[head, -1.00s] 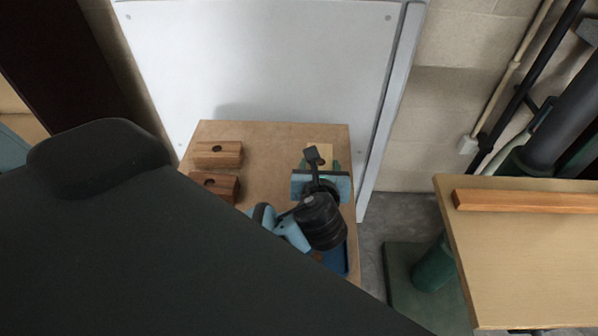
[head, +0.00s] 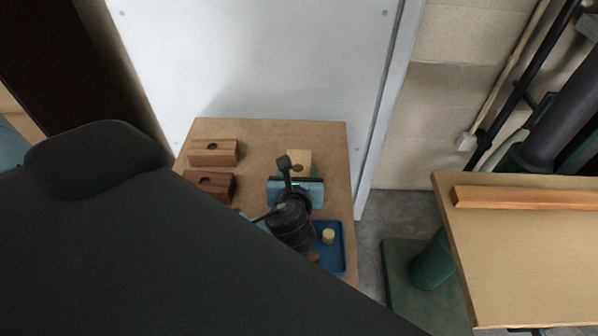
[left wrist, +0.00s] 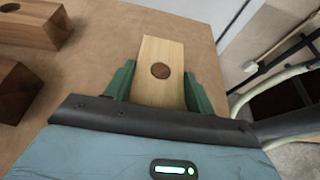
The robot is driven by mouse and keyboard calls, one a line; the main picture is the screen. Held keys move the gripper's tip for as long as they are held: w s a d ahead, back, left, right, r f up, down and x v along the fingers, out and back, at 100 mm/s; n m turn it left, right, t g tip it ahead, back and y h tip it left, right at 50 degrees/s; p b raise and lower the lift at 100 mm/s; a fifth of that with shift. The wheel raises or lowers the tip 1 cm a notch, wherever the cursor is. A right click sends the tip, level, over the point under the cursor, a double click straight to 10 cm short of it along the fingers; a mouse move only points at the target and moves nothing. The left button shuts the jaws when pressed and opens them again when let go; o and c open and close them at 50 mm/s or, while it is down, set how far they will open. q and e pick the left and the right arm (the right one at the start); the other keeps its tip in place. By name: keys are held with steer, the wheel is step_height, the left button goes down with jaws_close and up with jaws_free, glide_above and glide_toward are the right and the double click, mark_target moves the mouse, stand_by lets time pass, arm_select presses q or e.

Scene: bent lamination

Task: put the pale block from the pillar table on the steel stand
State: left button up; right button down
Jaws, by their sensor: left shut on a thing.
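The pale block (head: 299,157) shows beyond my left gripper (head: 297,180) in the head view, partly hidden by the gripper. In the left wrist view the pale block (left wrist: 164,60) has a dark round spot on top. The green fingers of my left gripper (left wrist: 158,88) are shut on its two sides. The block is over the brown tabletop (head: 255,135); I cannot tell whether it touches it. My right gripper is not in view. I cannot make out a steel stand for certain.
Two darker wooden blocks, one upper (head: 214,152) and one lower (head: 209,185), lie at the tabletop's left. A blue tray (head: 338,262) with small round pegs lies near. A white panel (head: 250,60) stands behind. Another table (head: 530,260) at the right bears a wooden bar (head: 525,197).

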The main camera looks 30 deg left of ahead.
arm_select(q)
steer(key=shift+r, duration=0.1)
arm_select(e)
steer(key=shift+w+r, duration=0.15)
arm_select(q)
steer(key=o, duration=1.1)
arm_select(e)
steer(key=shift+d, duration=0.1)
arm_select(q)
steer(key=p+v, duration=0.1)
steer(key=v, duration=0.9)
steer(key=shift+s+d+r, duration=0.2)
steer(key=shift+s+r, duration=0.05)
steer(key=shift+s, duration=0.05)
steer(key=shift+s+d+r, duration=0.15)
steer(key=shift+s+d, duration=0.1)
steer(key=shift+s, duration=0.25)
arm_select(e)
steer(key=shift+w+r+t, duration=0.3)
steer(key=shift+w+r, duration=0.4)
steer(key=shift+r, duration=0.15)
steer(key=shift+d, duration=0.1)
